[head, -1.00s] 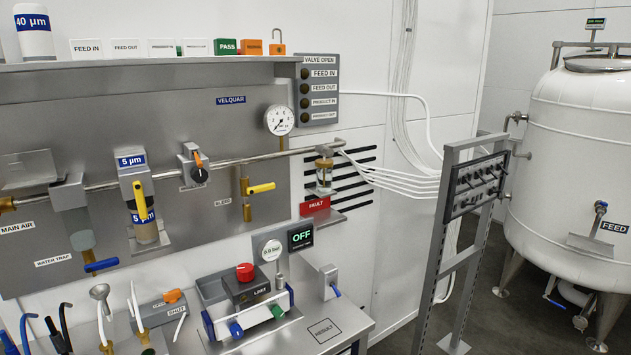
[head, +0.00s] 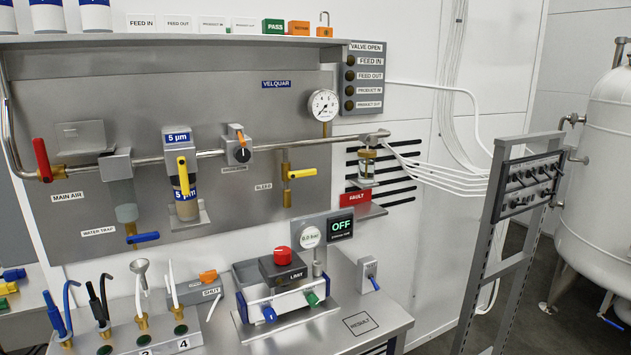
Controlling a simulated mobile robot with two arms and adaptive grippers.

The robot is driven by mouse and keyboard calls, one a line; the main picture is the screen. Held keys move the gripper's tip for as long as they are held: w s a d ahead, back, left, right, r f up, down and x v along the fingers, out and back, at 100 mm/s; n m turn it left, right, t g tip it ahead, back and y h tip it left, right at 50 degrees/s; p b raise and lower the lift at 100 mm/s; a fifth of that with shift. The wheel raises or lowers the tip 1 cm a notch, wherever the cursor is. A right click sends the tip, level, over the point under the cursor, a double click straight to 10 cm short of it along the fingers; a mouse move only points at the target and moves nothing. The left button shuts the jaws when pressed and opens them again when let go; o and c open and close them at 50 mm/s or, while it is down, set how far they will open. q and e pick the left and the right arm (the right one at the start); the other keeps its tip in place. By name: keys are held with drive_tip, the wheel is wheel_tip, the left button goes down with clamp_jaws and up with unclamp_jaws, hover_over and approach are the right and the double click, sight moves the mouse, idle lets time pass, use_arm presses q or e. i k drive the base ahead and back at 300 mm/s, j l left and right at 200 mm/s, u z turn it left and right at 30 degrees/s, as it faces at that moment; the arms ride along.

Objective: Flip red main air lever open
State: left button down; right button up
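The red main air lever (head: 42,160) is at the far left of the wall panel in the head view. It sits on a brass valve where the vertical pipe at the left meets the horizontal pipe. The lever stands nearly upright, tilted a little, across the line of the horizontal pipe. The MAIN AIR label (head: 67,197) is below and to its right. Neither of my grippers is in view, and nothing touches the lever.
Below the panel, a bench (head: 395,325) carries a test box with a red knob (head: 282,255) and a rack of fittings (head: 150,330). The display (head: 341,227) reads OFF, beside a 0.0 bar gauge (head: 309,236). A yellow bleed lever (head: 302,173) and blue water trap lever (head: 143,237) are on the panel.

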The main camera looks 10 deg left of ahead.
sight(38, 147)
drive_tip(key=u, duration=1.55)
